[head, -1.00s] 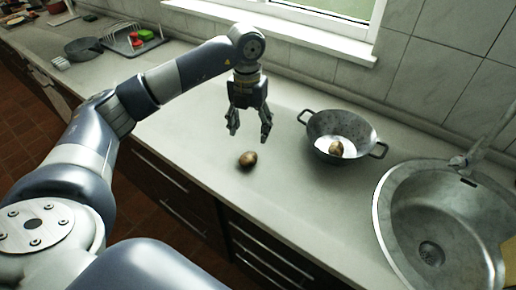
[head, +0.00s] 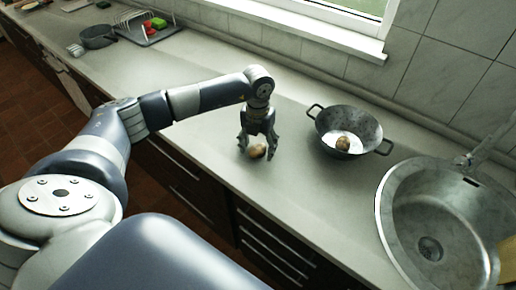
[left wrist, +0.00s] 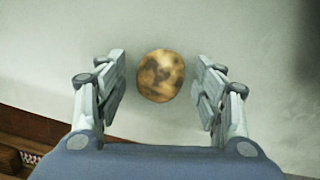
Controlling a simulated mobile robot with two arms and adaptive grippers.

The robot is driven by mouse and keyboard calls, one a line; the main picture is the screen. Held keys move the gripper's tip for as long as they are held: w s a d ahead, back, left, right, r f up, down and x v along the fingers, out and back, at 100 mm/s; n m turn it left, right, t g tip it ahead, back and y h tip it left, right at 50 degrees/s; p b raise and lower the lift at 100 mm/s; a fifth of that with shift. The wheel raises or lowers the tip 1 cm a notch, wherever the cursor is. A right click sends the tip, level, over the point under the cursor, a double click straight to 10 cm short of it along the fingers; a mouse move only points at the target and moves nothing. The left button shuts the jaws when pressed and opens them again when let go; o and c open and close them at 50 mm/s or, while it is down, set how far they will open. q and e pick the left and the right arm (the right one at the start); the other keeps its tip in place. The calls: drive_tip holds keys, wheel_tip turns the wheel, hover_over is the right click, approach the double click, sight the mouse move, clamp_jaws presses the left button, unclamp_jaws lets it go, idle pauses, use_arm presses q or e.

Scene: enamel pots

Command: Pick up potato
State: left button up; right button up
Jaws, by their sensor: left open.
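A brown potato (head: 257,152) lies on the grey counter near its front edge. In the left wrist view the potato (left wrist: 160,76) sits between the two fingers, with a gap on each side. My left gripper (head: 258,150) is open and pointed down around the potato; its fingertips in the left wrist view (left wrist: 160,85) do not touch it. A second potato (head: 342,143) lies inside a grey two-handled pot (head: 364,126) to the right. My right gripper is not in view.
A round metal sink (head: 385,215) with a tap (head: 470,158) is at the right. A small pan (head: 97,38) and a rack with red and green items (head: 150,28) stand at the far left. The counter (head: 310,195) between potato and sink is clear.

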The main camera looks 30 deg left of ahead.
sight(257, 149)
use_arm(q)
drive_tip(key=shift+c, duration=0.9)
drive_tip(key=c, duration=1)
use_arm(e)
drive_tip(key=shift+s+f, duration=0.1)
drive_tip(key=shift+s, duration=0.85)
use_arm(q)
drive_tip(key=shift+r, duration=0.15)
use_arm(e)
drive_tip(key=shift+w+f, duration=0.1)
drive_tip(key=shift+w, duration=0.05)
